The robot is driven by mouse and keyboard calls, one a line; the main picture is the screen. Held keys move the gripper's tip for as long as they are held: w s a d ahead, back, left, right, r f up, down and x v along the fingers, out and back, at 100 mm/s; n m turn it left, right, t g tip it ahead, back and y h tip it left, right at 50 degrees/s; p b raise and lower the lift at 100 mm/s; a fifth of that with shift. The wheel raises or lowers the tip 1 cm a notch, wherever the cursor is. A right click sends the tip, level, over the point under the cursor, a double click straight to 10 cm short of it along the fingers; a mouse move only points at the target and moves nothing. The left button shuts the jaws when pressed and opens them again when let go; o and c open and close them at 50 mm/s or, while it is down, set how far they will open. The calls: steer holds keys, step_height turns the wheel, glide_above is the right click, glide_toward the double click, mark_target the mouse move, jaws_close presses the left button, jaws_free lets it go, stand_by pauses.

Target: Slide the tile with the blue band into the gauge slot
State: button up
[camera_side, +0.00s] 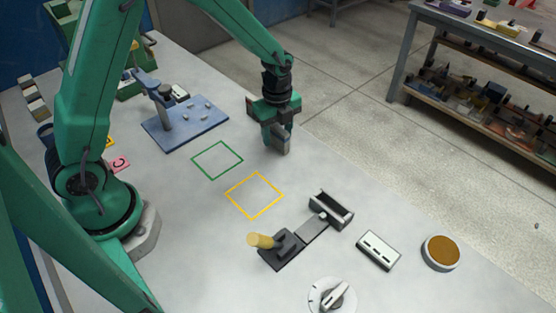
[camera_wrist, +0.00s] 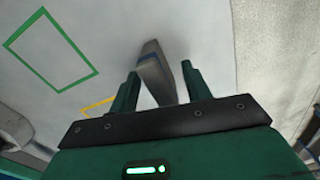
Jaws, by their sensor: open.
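A grey tile (camera_wrist: 150,62) stands on edge on the table in the wrist view, with a thin blue band across its side. Its grey face also shows in the side view (camera_side: 283,146), under my gripper (camera_side: 277,134). My gripper (camera_wrist: 160,70) is open, one finger on each side of the tile in the wrist view. A gap shows beside the tile, and I cannot tell whether either finger touches it. The near end of the tile is hidden by my gripper body. I cannot tell which fixture holds the gauge slot.
A green square outline (camera_side: 217,160) and a yellow one (camera_side: 254,195) are empty. A blue plate with a post (camera_side: 187,126) stands behind them. A clamp fixture (camera_side: 283,248) with a dark channel (camera_side: 331,209), a white slotted block (camera_side: 378,250), a dial (camera_side: 332,296) and a round dish (camera_side: 440,252) are in front.

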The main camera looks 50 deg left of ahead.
steer(key=shift+f, duration=1.05)
jaws_close()
